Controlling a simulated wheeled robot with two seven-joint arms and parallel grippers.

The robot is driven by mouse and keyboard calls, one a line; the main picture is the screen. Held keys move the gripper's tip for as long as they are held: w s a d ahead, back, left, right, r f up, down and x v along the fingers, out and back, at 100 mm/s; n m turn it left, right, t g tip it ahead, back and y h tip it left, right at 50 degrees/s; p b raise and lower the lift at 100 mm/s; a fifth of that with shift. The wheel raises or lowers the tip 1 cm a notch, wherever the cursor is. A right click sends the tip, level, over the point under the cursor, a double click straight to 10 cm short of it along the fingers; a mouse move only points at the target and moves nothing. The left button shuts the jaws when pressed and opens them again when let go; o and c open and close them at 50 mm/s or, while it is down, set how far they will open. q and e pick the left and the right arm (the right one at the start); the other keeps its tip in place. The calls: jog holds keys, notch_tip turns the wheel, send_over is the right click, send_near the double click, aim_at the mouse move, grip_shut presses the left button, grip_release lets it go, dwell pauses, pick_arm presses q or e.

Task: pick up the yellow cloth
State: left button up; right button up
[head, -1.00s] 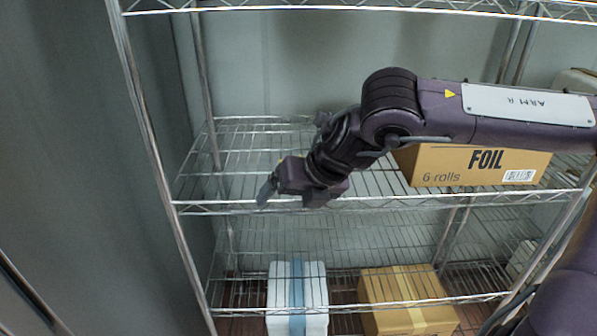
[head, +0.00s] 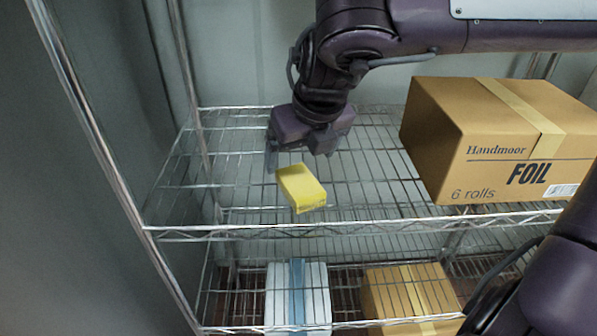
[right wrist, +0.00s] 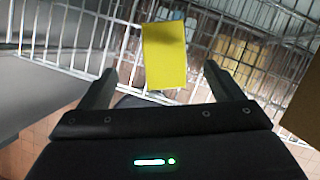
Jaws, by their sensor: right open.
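The yellow cloth (head: 301,188) is a small folded block lying on the middle wire shelf, near its front edge. My right gripper (head: 296,156) is just behind and above it in the head view, apart from it. In the right wrist view the cloth (right wrist: 164,50) shows between and beyond the two spread fingers (right wrist: 159,70). The right gripper is open, with nothing between its fingers. My left gripper is not in view.
A brown FOIL box (head: 490,145) stands on the same shelf (head: 210,185) to the right. Below are a white box with a blue strip (head: 298,297) and a taped brown box (head: 410,295). The shelf left of the cloth is clear.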

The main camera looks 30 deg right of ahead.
aim_at(300, 181)
jog(key=shift+f, duration=0.45)
notch_tip(300, 181, down, 2)
jog(key=shift+w+f+p, duration=0.15)
jog(key=shift+f+p, duration=0.1)
jog(key=shift+p, duration=0.1)
jog(key=f, duration=0.1)
jog(key=w+d+f, duration=0.1)
jog(key=shift+f, duration=0.35)
jog(key=shift+w+f, duration=0.15)
jog(key=shift+f, duration=0.3)
jog(key=shift+a, duration=0.1)
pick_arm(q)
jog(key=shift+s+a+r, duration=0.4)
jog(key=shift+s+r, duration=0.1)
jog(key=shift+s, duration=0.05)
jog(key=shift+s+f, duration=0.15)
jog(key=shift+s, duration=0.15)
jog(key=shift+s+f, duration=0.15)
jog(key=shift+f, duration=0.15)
pick_arm(e)
jog(key=shift+f, duration=0.2)
